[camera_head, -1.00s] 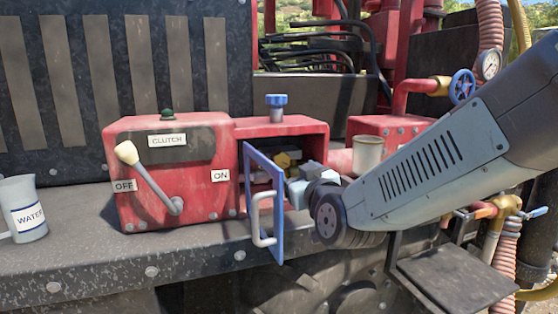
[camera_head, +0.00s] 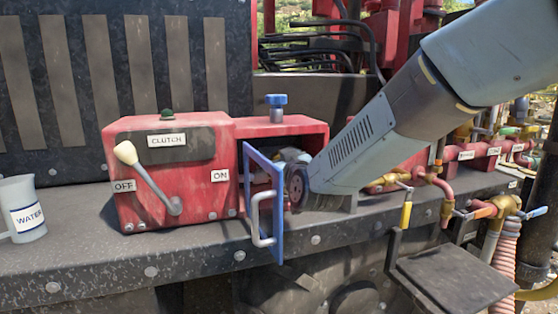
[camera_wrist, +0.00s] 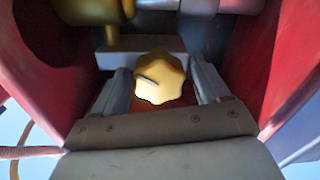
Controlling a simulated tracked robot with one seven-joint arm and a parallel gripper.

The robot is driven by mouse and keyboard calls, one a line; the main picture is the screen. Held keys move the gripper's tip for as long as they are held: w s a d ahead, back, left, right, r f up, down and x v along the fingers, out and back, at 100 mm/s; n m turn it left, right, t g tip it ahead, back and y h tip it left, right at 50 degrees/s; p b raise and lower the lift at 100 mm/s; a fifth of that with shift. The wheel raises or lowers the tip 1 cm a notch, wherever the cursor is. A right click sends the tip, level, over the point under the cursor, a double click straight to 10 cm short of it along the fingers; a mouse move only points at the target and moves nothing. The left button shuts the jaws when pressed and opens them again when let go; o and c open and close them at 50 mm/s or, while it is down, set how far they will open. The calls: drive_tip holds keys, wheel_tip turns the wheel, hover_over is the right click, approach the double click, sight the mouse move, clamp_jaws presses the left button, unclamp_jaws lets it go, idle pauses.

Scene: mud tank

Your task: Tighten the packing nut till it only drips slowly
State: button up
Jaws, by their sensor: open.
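The packing nut (camera_wrist: 159,77) seems to be the yellow, lobed nut with a dark slot or mark on its face, inside the red pump box (camera_head: 305,127). My gripper (camera_wrist: 161,68) is open, with one finger on each side of the nut. I cannot tell whether either finger touches it. In the head view my arm reaches into the box's open right side, and the nut and fingertips are hidden by the arm and the open blue door (camera_head: 263,200). I see no drip in either view.
The blue door stands open close to my wrist. A clutch lever (camera_head: 150,176) between OFF and ON labels is on the box's left part. A WATER jug (camera_head: 24,210) stands far left. A yellow fitting (camera_wrist: 95,10) sits above the nut. Red walls flank my gripper.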

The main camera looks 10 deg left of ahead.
drive_tip(key=c, duration=1)
drive_tip(key=shift+o, duration=0.2)
drive_tip(key=shift+s+a+n, duration=0.1)
drive_tip(key=shift+a+n, duration=0.05)
drive_tip(key=shift+n, duration=1.55)
drive_tip(key=o, duration=1)
drive_tip(key=shift+c, duration=0.2)
drive_tip(key=v, duration=1.3)
drive_tip(key=shift+s, duration=0.35)
